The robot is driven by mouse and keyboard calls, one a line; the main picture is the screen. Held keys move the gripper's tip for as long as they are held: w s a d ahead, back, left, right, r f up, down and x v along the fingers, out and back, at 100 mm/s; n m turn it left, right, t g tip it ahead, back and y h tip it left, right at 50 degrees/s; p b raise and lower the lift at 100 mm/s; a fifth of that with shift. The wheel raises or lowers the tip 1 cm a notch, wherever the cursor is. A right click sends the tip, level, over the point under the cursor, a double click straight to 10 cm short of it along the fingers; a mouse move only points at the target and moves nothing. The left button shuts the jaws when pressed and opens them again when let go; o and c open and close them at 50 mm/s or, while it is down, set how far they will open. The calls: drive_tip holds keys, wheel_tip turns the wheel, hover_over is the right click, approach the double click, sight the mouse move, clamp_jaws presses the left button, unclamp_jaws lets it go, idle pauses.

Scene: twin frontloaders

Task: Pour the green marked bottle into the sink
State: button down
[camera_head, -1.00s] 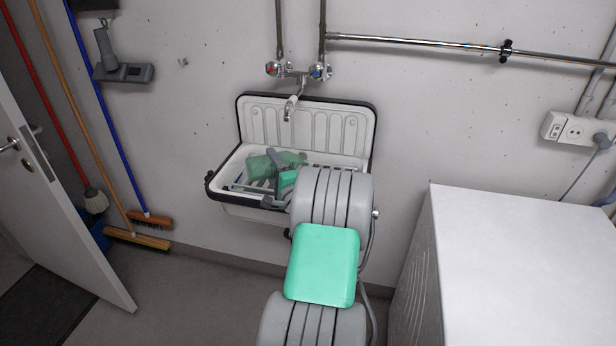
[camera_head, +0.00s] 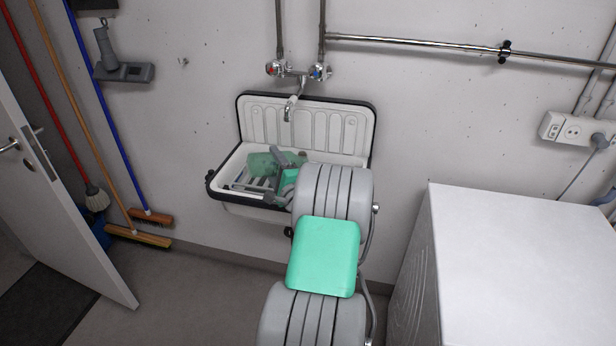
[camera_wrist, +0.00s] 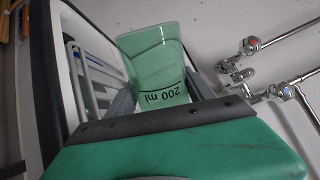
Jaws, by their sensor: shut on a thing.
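The green marked bottle (camera_head: 263,164) is a translucent green container. In the wrist view the bottle (camera_wrist: 158,62) shows a black line and an upside-down "200 ml" mark. My gripper (camera_head: 276,165) is shut on it, with a grey finger on each side in the wrist view. The bottle lies tilted on its side over the basin of the white sink (camera_head: 238,160), which has a black rim. Part of the bottle is hidden behind my gripper. Whether any liquid is in it or leaving it, I cannot tell.
A wall tap (camera_head: 291,105) hangs over the back of the sink. A slatted rack (camera_wrist: 88,72) lies across the basin. A white machine (camera_head: 520,255) stands at right. Brooms (camera_head: 140,236) and an open door (camera_head: 50,200) are at left.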

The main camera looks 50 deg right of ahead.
drive_tip(key=shift+s+d+m+p, duration=0.25)
drive_tip(key=shift+d+m+p, duration=0.2)
drive_tip(key=shift+m+p, duration=0.6)
idle(0.4)
drive_tip(key=shift+s+d+r+m+p, duration=0.15)
drive_tip(key=shift+d+r+m+p, duration=0.25)
drive_tip(key=shift+m+p, duration=0.3)
drive_tip(key=shift+s+d+r+m+p, duration=0.1)
drive_tip(key=shift+d+r+m+p, duration=0.1)
drive_tip(key=shift+r+m+p, duration=0.4)
drive_tip(key=shift+f, duration=0.2)
idle(0.8)
